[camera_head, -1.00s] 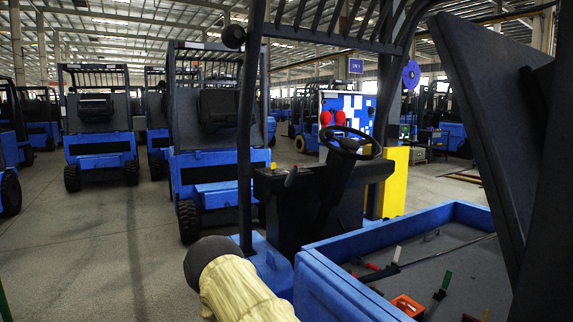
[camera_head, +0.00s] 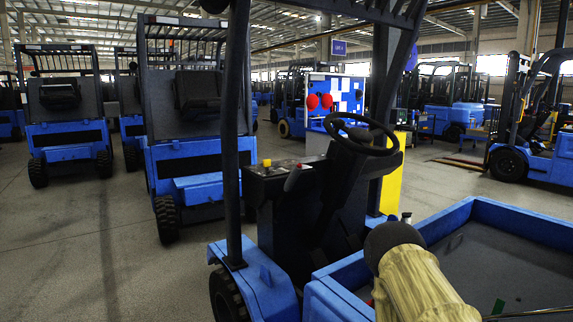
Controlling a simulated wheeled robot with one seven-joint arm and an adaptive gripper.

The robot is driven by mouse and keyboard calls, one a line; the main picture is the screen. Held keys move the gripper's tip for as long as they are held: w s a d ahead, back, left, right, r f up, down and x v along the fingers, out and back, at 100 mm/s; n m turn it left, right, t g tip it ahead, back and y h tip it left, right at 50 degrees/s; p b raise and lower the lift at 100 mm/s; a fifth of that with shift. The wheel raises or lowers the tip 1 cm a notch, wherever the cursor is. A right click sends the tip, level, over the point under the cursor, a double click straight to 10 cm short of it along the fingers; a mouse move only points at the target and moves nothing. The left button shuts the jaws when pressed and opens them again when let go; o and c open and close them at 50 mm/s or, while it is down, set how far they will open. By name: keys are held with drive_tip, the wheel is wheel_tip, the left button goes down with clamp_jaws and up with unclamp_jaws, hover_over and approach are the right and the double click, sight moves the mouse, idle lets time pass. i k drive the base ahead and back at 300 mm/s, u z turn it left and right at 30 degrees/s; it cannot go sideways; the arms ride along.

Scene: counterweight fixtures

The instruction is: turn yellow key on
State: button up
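A small yellow piece (camera_head: 267,162), which looks like the yellow key, stands on top of the dark console (camera_head: 290,185) of the nearest blue forklift. It is too small to tell which way it is turned. A light-coloured lever with a reddish part (camera_head: 297,178) is just right of it. The black steering wheel (camera_head: 362,134) is further right. My arm shows at the bottom right as a cream sleeve with a dark rounded end, in front of the forklift's blue-walled bed and well apart from the yellow piece. My gripper's fingers are not seen.
A black upright post (camera_head: 232,130) stands just left of the console. The blue bed wall (camera_head: 480,210) rises at the lower right, with a green piece (camera_head: 498,306) inside. Other blue forklifts (camera_head: 65,110) stand behind and at the right. Open floor (camera_head: 80,230) lies at left.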

sight(267, 163)
drive_tip(key=u, duration=0.55)
drive_tip(key=k, duration=0.65)
drive_tip(key=u, duration=0.75)
drive_tip(key=i, duration=0.65)
drive_tip(key=z, duration=0.6)
drive_tip(key=i, duration=0.65)
drive_tip(key=z, duration=0.7)
